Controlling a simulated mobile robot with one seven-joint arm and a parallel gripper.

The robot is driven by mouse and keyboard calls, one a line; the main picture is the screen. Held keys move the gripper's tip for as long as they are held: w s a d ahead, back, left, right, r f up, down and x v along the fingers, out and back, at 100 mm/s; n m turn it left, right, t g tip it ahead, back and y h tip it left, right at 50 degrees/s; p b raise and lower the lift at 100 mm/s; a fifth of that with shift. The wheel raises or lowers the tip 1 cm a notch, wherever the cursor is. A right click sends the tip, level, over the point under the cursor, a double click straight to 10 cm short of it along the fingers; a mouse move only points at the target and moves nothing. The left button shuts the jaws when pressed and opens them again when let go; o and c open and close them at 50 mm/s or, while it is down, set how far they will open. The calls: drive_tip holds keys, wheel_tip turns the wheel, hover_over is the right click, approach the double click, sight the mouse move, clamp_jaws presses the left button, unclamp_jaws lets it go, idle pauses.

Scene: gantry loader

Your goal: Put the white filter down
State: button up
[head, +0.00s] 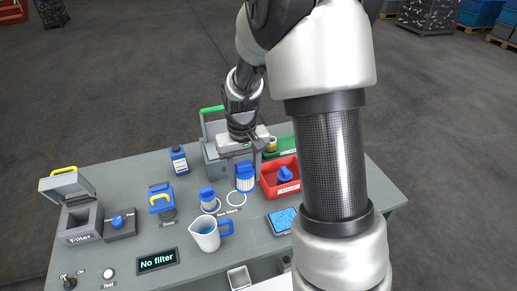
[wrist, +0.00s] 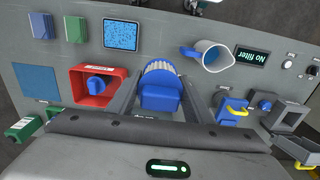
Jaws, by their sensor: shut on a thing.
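The white filter (head: 245,184), a ribbed white piece with a blue part, is below my gripper (head: 244,162) near the middle of the table. In the wrist view the white filter (wrist: 160,68) sits between the two fingers of my gripper (wrist: 160,108), which is shut on it. I cannot tell whether its lower end touches the table. A smaller blue-and-white piece (head: 208,197) stands on the left, by another circle.
A red bin (head: 267,187) with a blue piece in it stands close on the right. A white jug (head: 204,238) with a blue handle stands in front. An open box labelled Filter (head: 78,237) is at the left. A display (head: 158,261) reads "No filter".

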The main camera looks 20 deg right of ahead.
drive_tip(key=w+d+f+b, duration=0.2)
drive_tip(key=d+f+b, duration=0.1)
drive_tip(key=f+b, duration=0.3)
drive_tip(key=w+d+f+b, duration=0.3)
drive_tip(key=f+b, duration=0.2)
drive_tip(key=b, duration=0.3)
hover_over(258, 209)
wheel_tip(258, 209, down, 10)
drive_tip(key=shift+f, duration=0.1)
drive_tip(key=shift+f, duration=0.1)
drive_tip(key=o, duration=1.1)
